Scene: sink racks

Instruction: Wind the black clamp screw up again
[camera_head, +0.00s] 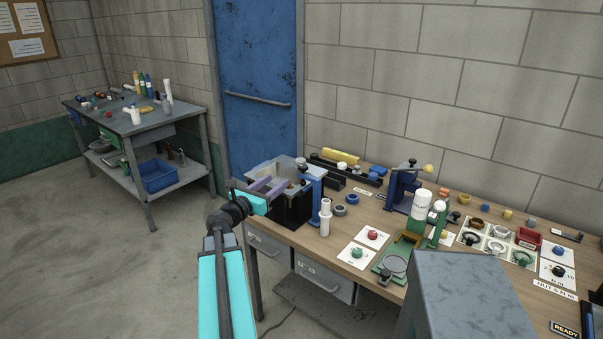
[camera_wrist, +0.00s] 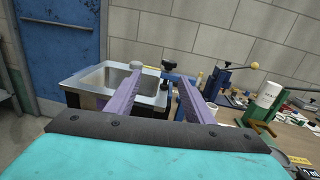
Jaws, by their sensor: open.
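The black clamp screw (camera_wrist: 168,62) has a round black knob on a short stem. In the wrist view it stands at the right rim of the steel sink basin (camera_wrist: 92,84), between and beyond my fingers. My gripper (camera_wrist: 159,86) is open, its two purple fingers spread with nothing between them. In the head view my gripper (camera_head: 276,186) reaches over the basin, left of the blue upright (camera_head: 316,187) at the bench end. The lower part of the screw and what it presses on are hidden.
A grey round knob (camera_wrist: 137,66) appears by the left fingertip. A blue press (camera_head: 403,190) and a green stand (camera_head: 439,224) are farther right. The floor to the left is clear.

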